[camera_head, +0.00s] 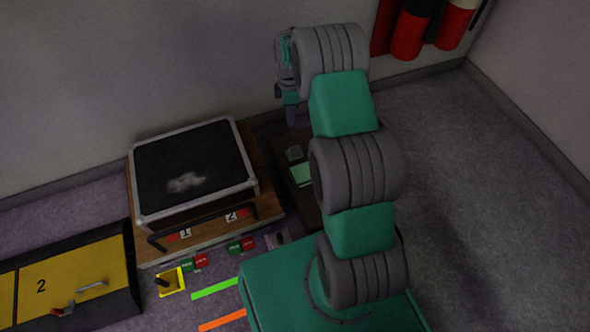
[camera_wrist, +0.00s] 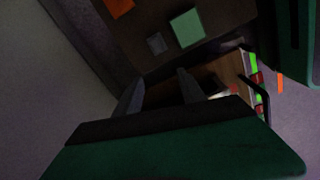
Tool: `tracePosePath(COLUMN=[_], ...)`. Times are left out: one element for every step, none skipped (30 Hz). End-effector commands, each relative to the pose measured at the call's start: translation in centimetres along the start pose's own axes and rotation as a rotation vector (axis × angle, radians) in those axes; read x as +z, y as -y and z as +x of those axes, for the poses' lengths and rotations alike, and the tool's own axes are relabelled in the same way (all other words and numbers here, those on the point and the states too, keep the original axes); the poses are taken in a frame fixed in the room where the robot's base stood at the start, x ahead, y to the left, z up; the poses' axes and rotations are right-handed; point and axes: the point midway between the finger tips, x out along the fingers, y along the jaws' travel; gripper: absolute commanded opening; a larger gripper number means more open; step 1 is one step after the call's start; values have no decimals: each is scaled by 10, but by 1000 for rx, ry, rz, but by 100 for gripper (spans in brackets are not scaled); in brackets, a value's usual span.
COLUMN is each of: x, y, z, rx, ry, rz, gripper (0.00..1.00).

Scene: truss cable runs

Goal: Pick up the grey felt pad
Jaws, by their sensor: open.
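A small grey square, which looks like the grey felt pad (camera_head: 294,153), lies on a dark brown surface beside my arm. It also shows in the wrist view (camera_wrist: 155,43), flat and clear of the fingers. My gripper (camera_head: 291,116) hangs above and behind the pad near the back wall, apart from it. In the wrist view my gripper (camera_wrist: 160,88) has its two fingers spread with nothing between them.
A pale green square (camera_head: 302,174) lies close to the pad, and an orange piece (camera_wrist: 120,6) lies farther off. A framed black-topped box (camera_head: 190,165) on a wooden base stands to the left. A yellow-fronted cabinet (camera_head: 70,280) is at lower left. Red cylinders (camera_head: 408,36) stand at the back wall.

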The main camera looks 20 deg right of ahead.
Motion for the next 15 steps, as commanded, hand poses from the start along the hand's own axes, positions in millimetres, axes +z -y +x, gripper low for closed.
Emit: tracePosePath(x=[8,11,15,17,19,21,22,22,22,22,22,22,22,22,22], y=[-3,-5,-7,-8,-9,-9,-10,-10,-9,-9,-8,-8,-8,-8,-8], z=[74,97,123,138,149,159,163,168,172,176,179,185,189,192,196], rx=[-20,-25,-33,-37,-40,-42,-43,-44,-46,-46,-47,-48,-48,-48,-47], ry=[1,1,1,0,-1,-1,-2,-2,-2,-2,-2,-2,-2,-2,-2], rz=[-68,-113,-164,-195,-221,-246,-260,-267,-273,-274,-274,-273,-273,-273,-272], gripper=[47,47,47,47,47,47,47,47,47,47,47,47,47,47,47])
